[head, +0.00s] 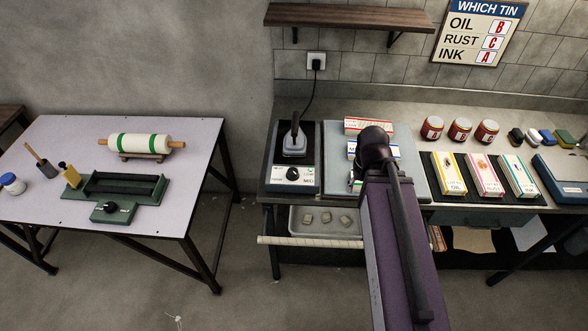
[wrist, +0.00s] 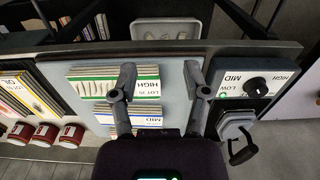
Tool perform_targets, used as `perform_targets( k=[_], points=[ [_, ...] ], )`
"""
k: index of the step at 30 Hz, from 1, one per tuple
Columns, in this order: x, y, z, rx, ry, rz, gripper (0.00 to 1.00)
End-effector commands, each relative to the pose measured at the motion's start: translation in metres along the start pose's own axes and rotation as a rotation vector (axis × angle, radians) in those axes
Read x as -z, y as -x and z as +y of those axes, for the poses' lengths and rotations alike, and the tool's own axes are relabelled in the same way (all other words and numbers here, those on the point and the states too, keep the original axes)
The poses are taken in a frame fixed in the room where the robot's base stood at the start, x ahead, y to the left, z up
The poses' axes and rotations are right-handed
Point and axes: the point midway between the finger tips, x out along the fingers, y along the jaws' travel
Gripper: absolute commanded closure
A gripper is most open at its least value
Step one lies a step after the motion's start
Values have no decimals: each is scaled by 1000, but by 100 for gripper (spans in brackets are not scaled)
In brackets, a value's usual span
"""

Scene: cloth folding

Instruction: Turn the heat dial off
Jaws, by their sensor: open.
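The heat dial (head: 292,174) is a black knob on a white panel (head: 306,186) marked with settings such as MID, in front of a small iron (head: 295,140) on a dark stand. In the wrist view the dial (wrist: 257,86) is at the right, on the panel reading LOW, MID and HIGH. Its exact pointer setting is too small to tell. My gripper (wrist: 160,74) is open and empty above the grey pad (wrist: 175,88), to the left of the dial in that view and apart from it. In the head view my arm hides the fingers.
Cloth samples on labelled cards (wrist: 118,88) lie on the pad under my gripper. Red tins (head: 460,130) and labelled boxes (head: 450,172) stand to the right. A pale tray (head: 325,220) sits below the bench front. A cord (head: 312,95) runs to the wall socket.

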Motion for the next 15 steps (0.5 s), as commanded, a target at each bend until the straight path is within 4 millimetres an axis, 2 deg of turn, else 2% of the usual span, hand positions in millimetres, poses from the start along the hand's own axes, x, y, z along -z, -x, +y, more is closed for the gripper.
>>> perform_targets(
  k=[1,2,8,15],
  points=[
    [1,0,0,0,0,0,16],
    [2,1,-1,0,0,0,9],
    [20,7,-16,0,-8,0,9],
    [68,25,-72,1,-30,0,9]
  ],
)
